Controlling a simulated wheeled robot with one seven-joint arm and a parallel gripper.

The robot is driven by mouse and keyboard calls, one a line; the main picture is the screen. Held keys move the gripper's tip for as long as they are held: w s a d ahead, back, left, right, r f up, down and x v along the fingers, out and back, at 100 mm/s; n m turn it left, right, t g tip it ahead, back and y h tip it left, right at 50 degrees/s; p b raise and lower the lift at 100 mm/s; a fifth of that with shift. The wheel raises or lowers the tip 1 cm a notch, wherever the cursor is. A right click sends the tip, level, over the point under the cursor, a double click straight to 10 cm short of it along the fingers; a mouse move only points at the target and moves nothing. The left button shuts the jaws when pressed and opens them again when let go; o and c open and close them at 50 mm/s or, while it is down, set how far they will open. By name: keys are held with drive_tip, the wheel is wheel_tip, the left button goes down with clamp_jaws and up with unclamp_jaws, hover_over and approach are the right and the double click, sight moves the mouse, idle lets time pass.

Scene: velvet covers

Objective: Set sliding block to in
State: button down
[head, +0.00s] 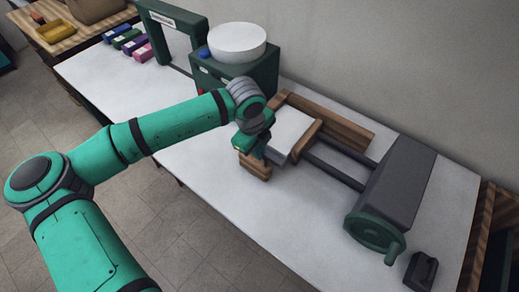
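A block with a white top (291,131) and a wooden side facing the rails sits at the left end of two dark rails (334,172). The rails run right to a dark grey housing (400,185) with a green handwheel (376,232) on its front. A bare stretch of rail shows between block and housing. My gripper (250,150) points down at the block's left front, by a wooden piece (255,167). The wrist hides part of this area. I cannot tell whether the gripper touches anything, or whether its fingers are open or shut.
A green machine (262,75) with a round white top (237,42) stands just behind my wrist. A wooden backboard (335,122) runs behind the rails. A small dark object (421,270) lies at front right. The white table (215,190) is clear in front.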

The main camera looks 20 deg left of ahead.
drive_tip(key=w+d, duration=0.2)
drive_tip(key=w, duration=0.4)
drive_tip(key=shift+w+d, duration=0.15)
drive_tip(key=shift+w, duration=0.15)
drive_tip(key=c, duration=1.8)
unclamp_jaws()
drive_tip(key=r, duration=0.3)
drive_tip(key=s+r, duration=0.1)
drive_tip(key=r, duration=0.3)
drive_tip(key=s+r, duration=0.1)
drive_tip(key=r, duration=0.2)
drive_tip(key=shift+a+r, duration=0.3)
